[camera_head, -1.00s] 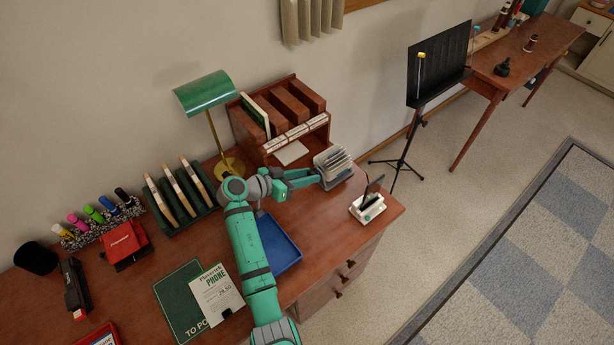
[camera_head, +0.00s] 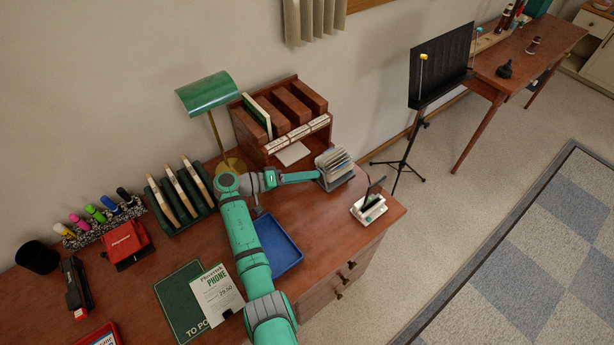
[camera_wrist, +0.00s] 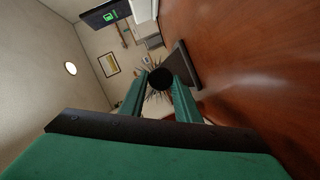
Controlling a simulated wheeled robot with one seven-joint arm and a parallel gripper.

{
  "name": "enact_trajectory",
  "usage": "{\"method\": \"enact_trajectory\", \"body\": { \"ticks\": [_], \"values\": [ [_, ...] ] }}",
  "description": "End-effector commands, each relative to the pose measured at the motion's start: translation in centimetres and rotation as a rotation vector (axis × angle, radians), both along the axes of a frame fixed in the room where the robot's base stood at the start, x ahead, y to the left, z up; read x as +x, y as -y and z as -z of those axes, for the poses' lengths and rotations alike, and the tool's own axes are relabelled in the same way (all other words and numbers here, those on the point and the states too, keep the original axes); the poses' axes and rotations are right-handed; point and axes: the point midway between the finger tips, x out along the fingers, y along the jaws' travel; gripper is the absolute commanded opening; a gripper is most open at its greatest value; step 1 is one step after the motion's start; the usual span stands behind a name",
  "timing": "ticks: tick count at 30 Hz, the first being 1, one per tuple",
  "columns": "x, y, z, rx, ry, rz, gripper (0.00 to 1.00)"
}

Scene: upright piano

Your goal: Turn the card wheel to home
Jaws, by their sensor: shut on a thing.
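The card wheel (camera_head: 337,163) stands at the right part of the desk, with pale cards fanned over a grey frame. In the wrist view its cards radiate as thin dark spikes (camera_wrist: 150,91) around a round black knob (camera_wrist: 155,72). My gripper (camera_head: 318,177) reaches the wheel's left side. In the wrist view my gripper's two green fingers (camera_wrist: 160,88) are shut on the knob, one on each side. The finger contacts are partly hidden. I cannot tell which card faces up as home.
A white stand with a dark panel (camera_head: 370,206) is close to the wheel's right. A wooden organizer (camera_head: 253,135), green lamp (camera_head: 208,93) and blue tray (camera_head: 277,245) are near my arm. The desk's right front strip (camera_head: 330,225) is clear.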

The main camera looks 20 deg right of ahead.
Motion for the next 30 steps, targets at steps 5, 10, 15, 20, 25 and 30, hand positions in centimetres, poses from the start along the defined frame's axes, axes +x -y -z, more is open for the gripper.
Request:
{"method": "enact_trajectory", "body": {
  "ticks": [5, 10, 15, 20, 25, 30],
  "values": [
    [0.24, 0.01, -0.25, -0.026, -0.055, -0.003, 0.07],
    [0.25, -0.01, -0.17, -0.039, -0.095, -0.002, 0.07],
    [0.28, -0.04, -0.12, -0.049, -0.122, -0.003, 0.07],
    [0.3, -0.06, -0.08, -0.054, -0.138, -0.005, 0.07],
    [0.31, -0.08, -0.07, -0.059, -0.148, -0.005, 0.07],
    [0.33, -0.09, -0.07, -0.06, -0.155, -0.006, 0.07]
  ]
}}
